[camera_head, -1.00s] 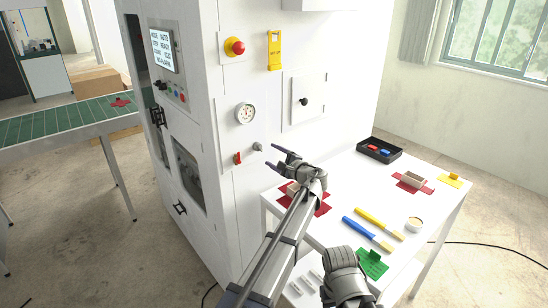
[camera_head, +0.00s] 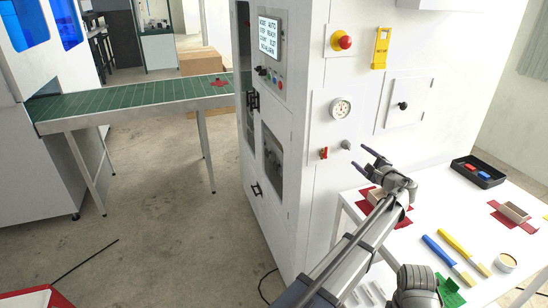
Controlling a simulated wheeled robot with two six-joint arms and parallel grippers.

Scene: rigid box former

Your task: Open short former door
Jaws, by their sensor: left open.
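The box former is a tall white machine (camera_head: 330,200). Its left face has a screen panel, an upper black handle (camera_head: 253,101) and a lower door with a dark window (camera_head: 272,155). A second black handle (camera_head: 257,189) sits below that window. Its front face has a small square door with a black knob (camera_head: 403,105). I cannot tell which door is the short one. My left gripper (camera_head: 363,159) is open and empty, in front of the machine's front face above the table. My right gripper (camera_head: 416,284) shows only in part at the bottom; its fingers cannot be made out.
A white table (camera_head: 427,218) at right holds a black tray (camera_head: 478,172), cartons on red blanks, and blue and yellow tools. A green conveyor (camera_head: 130,98) runs in from the left to the machine. Open concrete floor (camera_head: 165,210) lies left of the machine.

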